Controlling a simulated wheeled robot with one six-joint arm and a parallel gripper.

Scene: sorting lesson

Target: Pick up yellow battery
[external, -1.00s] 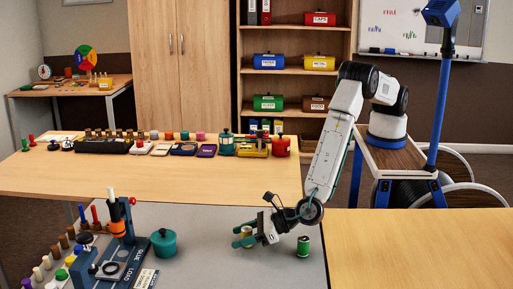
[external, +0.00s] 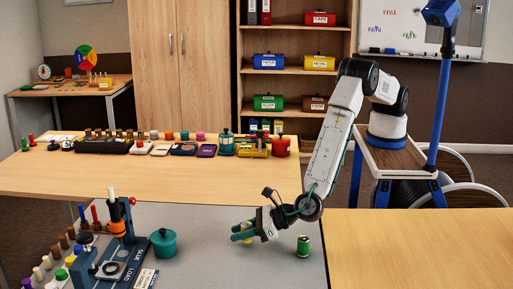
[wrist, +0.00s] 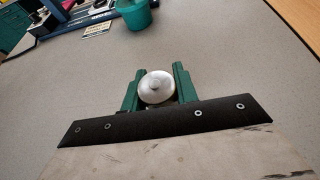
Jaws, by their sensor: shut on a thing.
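The yellow battery (external: 247,225) is between the two green fingers of my gripper (external: 242,233) in the external view, mostly hidden by them. In the wrist view its round silver end (wrist: 157,87) shows between the fingers of my gripper (wrist: 157,88), which touch it on both sides. My gripper is shut on it, over the grey mat (external: 200,255). Whether its lower end touches the mat is hidden. A green battery (external: 303,246) stands upright on the mat to the right of my gripper.
A teal pot (external: 164,243) stands on the mat to the left, beside a blue press (external: 116,250). It also shows at the top of the wrist view (wrist: 134,16). Several coloured pegs line the mat's left edge. The mat between pot and gripper is clear.

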